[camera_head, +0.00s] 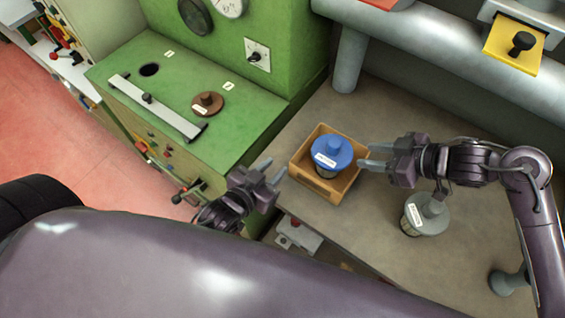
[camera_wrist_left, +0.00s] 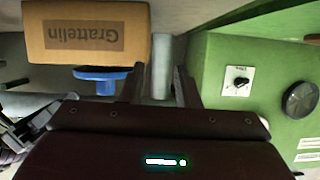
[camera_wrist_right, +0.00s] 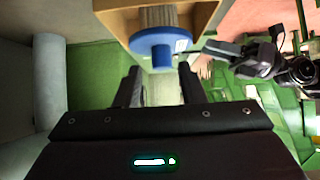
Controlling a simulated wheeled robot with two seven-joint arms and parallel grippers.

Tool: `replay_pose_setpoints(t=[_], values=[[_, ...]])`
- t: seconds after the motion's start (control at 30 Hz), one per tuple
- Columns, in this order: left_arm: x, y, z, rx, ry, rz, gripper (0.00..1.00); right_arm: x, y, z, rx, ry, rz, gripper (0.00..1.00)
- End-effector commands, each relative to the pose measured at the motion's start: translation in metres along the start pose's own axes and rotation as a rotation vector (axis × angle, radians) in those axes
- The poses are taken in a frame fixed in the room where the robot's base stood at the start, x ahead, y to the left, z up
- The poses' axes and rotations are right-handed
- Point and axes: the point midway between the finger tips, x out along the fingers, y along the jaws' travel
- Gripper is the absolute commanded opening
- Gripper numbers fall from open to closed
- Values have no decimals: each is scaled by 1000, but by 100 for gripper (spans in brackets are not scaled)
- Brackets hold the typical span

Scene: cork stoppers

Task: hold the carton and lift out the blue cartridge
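The blue cartridge (camera_head: 332,153), with a round lid and a white label, stands inside the open tan carton (camera_head: 318,187) on the grey-brown table. The blue lid also shows in the left wrist view (camera_wrist_left: 100,74) and the right wrist view (camera_wrist_right: 160,44). The carton's printed side (camera_wrist_left: 86,37) shows in the left wrist view. My left gripper (camera_head: 273,171) is open and empty, just left of the carton and apart from it. My right gripper (camera_head: 372,158) is open and empty, just right of the carton, near the lid's height.
A grey lidded cartridge (camera_head: 426,214) stands on the table (camera_head: 385,245) below my right arm. A green machine (camera_head: 190,85) with a brown knobbed disc (camera_head: 207,104) is at left. A yellow plate (camera_head: 514,45) is at the upper right.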

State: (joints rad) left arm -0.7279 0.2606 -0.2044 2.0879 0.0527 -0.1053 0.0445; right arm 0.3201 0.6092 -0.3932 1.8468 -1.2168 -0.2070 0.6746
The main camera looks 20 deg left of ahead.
Motion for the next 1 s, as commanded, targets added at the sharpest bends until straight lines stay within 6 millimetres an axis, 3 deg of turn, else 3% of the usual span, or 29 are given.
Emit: replay_pose_setpoints(t=[0.03, 0.2, 0.37, 0.7, 1.0], values=[[4, 6, -10, -6, -7, 6, 29, 0, 0, 0, 0, 0, 0, 36], [11, 16, -23, -18, -38, 16, 29, 0, 0, 0, 0, 0, 0, 36], [26, 18, -24, -20, -43, 16, 29, 0, 0, 0, 0, 0, 0, 36], [76, 18, -22, -20, -44, 17, 29, 0, 0, 0, 0, 0, 0, 36], [89, 19, -20, -20, -45, 18, 29, 0, 0, 0, 0, 0, 0, 36]])
